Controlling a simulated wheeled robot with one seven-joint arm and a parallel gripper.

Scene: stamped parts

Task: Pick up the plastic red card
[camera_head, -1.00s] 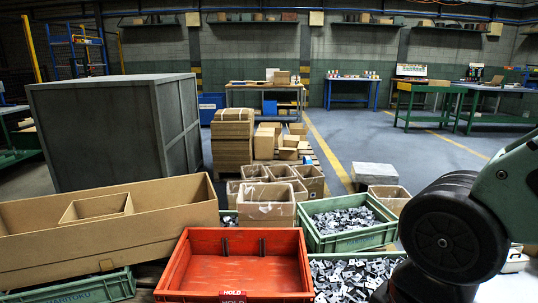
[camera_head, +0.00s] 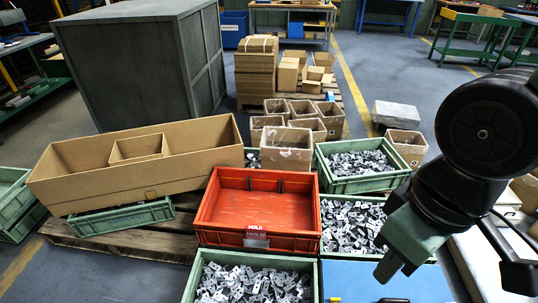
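A small red card with white lettering that reads HOLD (camera_head: 256,238) is on the front wall of the red crate (camera_head: 212,232). The card is upright against the crate's outside, with a paler strip under it. The red crate is empty inside. My gripper (camera_head: 398,268) hangs at the lower right, right of the card and apart from it. Its dark end points down over a blue surface. Whether its fingers are open or shut does not show clearly, and I see nothing held in it.
Green crates of metal parts stand in front of the red crate (camera_head: 192,285) and right of it (camera_head: 322,190). A long cardboard box (camera_head: 90,190) lies at left on a green crate. The blue surface (camera_head: 385,282) is below my gripper. Open floor (camera_head: 415,100) shows behind.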

